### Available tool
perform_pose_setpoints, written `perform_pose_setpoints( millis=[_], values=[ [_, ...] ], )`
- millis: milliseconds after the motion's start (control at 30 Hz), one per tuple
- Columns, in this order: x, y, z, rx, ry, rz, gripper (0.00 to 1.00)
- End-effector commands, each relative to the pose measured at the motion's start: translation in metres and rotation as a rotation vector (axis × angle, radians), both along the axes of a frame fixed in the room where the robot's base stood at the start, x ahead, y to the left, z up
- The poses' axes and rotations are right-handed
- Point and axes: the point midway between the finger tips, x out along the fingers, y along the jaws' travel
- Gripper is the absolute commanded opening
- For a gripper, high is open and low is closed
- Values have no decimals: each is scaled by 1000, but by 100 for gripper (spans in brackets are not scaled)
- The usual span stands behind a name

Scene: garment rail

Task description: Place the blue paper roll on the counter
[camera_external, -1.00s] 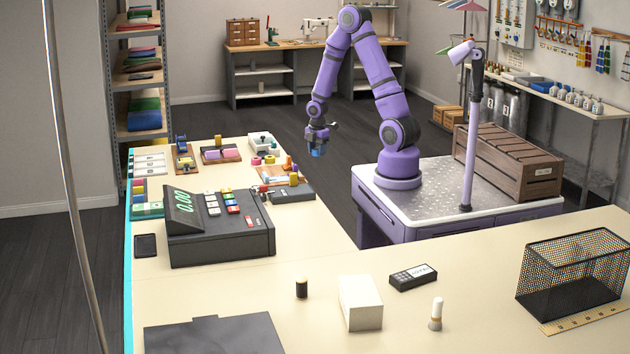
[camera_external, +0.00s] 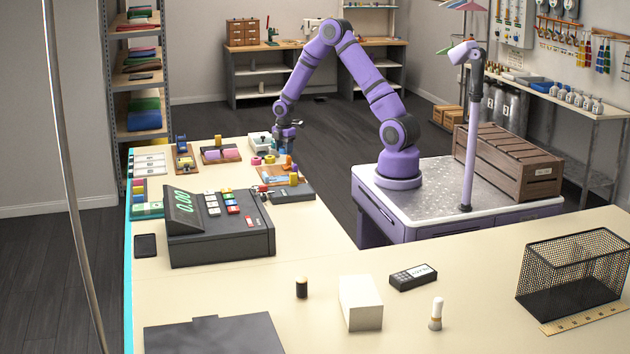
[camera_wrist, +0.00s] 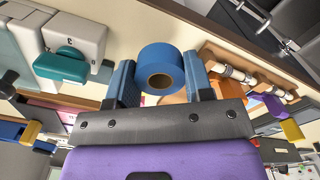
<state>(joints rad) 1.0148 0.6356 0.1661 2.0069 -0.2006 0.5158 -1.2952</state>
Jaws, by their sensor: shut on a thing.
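The blue paper roll (camera_wrist: 160,66) sits between the two fingers of my gripper (camera_wrist: 160,85) in the wrist view, its cardboard core facing the camera. The gripper is shut on it. In the external view my gripper (camera_external: 287,152) is at the far end of the cream counter (camera_external: 310,253), above or beside its right edge, near small items there. The roll is hardly visible in that view, and I cannot tell whether it touches the counter.
A cash register (camera_external: 220,230) stands nearer the camera. The counter between the register and the wire basket (camera_external: 574,274) has free room.

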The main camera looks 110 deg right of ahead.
Motion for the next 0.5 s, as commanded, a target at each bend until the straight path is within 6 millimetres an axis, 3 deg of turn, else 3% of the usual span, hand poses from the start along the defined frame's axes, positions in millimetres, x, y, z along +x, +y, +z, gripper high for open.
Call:
perform_pose_setpoints(
  millis=[267,500],
  values=[
    [4,-2,-33,2,1,1,25],
    [3,-3,-36,-1,-1,0,25]
  ],
)
